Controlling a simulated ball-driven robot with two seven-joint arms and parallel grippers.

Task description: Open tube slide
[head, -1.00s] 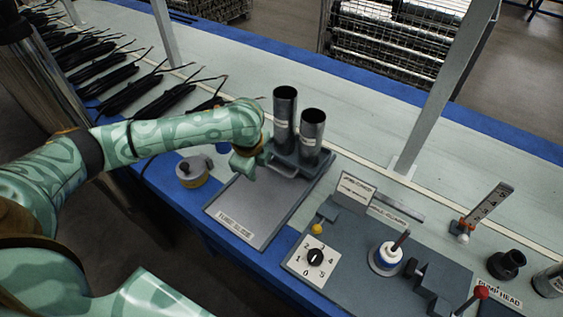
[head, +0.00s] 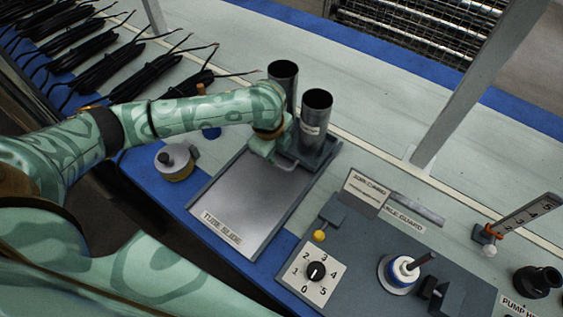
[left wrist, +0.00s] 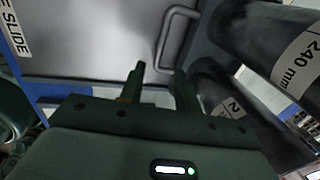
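The tube slide (head: 243,200) is a flat silver plate in a grey frame, labelled "TUBE SLIDE" at its near end. Its bar handle (left wrist: 168,42) is at the far end, by two upright dark metal tubes, the left tube (head: 283,85) and the right tube (head: 313,120). My left gripper (head: 272,152) is low beside the handle. The handle lies just beyond the fingertips. The gripper partly hides the slide's far left side. My right gripper is not in view.
A yellow-based round knob (head: 176,163) stands left of the slide. To the right is a grey panel with a numbered dial (head: 316,271), a yellow ball (head: 319,236) and a blue-white part (head: 402,270). Black cable bundles (head: 140,75) lie at the left. A post (head: 450,100) rises behind.

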